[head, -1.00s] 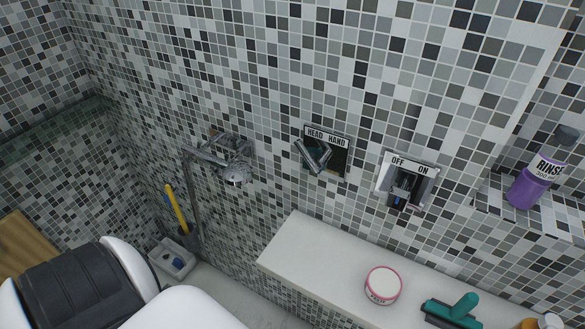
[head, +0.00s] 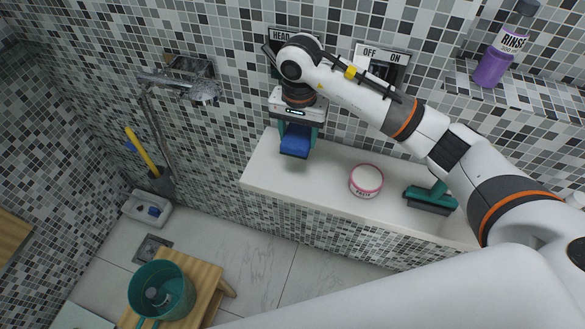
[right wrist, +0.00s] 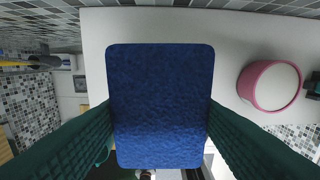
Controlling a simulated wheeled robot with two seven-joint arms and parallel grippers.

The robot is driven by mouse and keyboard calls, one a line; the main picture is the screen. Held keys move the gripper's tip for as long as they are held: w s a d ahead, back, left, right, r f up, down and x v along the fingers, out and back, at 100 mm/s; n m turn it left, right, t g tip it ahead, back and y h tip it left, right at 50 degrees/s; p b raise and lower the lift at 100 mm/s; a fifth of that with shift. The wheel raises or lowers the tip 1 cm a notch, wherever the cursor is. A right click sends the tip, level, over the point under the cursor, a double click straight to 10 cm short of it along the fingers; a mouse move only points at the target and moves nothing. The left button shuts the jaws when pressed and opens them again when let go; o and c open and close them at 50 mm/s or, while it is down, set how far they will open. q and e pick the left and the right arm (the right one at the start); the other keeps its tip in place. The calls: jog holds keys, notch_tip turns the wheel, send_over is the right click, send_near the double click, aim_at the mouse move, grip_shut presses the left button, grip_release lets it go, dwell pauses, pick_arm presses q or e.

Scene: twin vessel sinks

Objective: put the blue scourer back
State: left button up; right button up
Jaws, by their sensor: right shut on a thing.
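The blue scourer (head: 295,140) is held in my right gripper (head: 296,136), over the left end of the white ledge. In the right wrist view the scourer (right wrist: 162,105) fills the middle, a flat blue pad between the two dark green fingers. The gripper is shut on it, with the arm coming in from the right. The scourer appears a little above the ledge, apart from the pink-rimmed tub. My left gripper is not in view.
On the white ledge (head: 262,164) stand a pink-rimmed tub (head: 366,180) and a green squeegee (head: 431,197). A purple RINSE bottle (head: 494,65) is on the tiled shelf. A tray (head: 147,209) lies on the floor; a teal bucket (head: 148,305) is on a wooden stool (head: 205,279).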

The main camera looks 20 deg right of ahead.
jog(key=p, duration=0.2)
send_over(298, 169)
notch_tip(298, 169, down, 6)
jog(key=shift+r, duration=0.25)
jog(key=shift+f, duration=0.65)
notch_tip(298, 169, down, 3)
jog(key=shift+r+p, duration=0.1)
jog(key=shift+p, duration=0.2)
jog(key=shift+w+f+b, duration=0.1)
jog(key=shift+f+b, duration=0.2)
jog(key=shift+b, duration=0.05)
jog(key=o, duration=0.9)
jog(key=shift+r, duration=0.1)
